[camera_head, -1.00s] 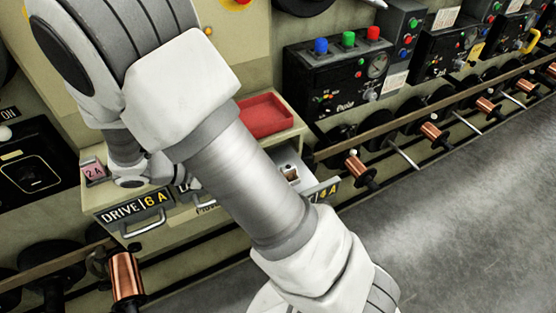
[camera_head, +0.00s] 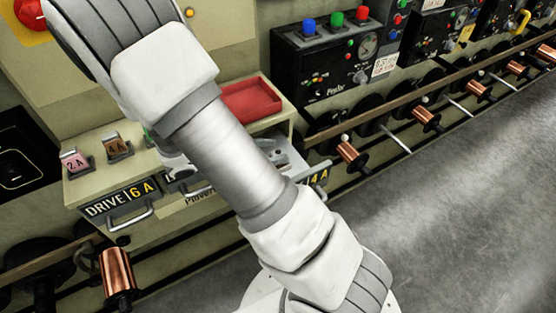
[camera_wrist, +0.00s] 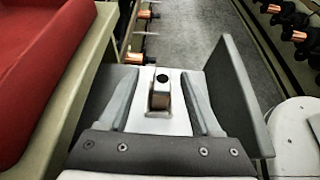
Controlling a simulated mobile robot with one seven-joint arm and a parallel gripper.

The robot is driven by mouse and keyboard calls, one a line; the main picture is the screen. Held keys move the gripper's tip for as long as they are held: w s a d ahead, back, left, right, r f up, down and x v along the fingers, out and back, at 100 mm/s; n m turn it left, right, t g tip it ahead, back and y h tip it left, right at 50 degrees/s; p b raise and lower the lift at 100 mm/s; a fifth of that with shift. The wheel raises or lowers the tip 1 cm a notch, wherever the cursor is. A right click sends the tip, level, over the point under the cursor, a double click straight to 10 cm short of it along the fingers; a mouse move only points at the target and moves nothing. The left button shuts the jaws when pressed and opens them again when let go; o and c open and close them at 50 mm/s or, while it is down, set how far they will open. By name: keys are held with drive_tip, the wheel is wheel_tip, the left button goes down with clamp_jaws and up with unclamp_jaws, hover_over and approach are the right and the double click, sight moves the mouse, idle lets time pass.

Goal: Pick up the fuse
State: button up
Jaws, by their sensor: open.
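In the wrist view, the fuse (camera_wrist: 160,93) is a small upright block with a dark round spot on top and a brownish face. It stands on a pale surface in the open drawer (camera_wrist: 238,90). My gripper (camera_wrist: 161,98) is open, one finger on each side of the fuse, with visible gaps. Whether the fingertips reach down to its level is hard to tell. In the head view, my gripper (camera_head: 277,152) shows as a small grey part over the open drawer labelled 4 A (camera_head: 319,177). My arm hides much of the drawer, and the fuse cannot be made out there.
A red tray (camera_head: 252,101) sits on the cabinet top, close left of my gripper in the wrist view. Labelled 2 A (camera_head: 75,160) and 4 A (camera_head: 116,147) blocks stand at the cabinet's left. Copper spools (camera_head: 352,154) line the wall. The floor at right is clear.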

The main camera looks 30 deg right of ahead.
drive_tip(key=x, duration=0.2)
drive_tip(key=b+x, duration=0.1)
drive_tip(key=x, duration=0.2)
drive_tip(key=shift+s+a+f, duration=0.1)
drive_tip(key=shift+s+f, duration=0.05)
drive_tip(key=shift+f, duration=0.2)
drive_tip(key=shift+c, duration=0.3)
clamp_jaws()
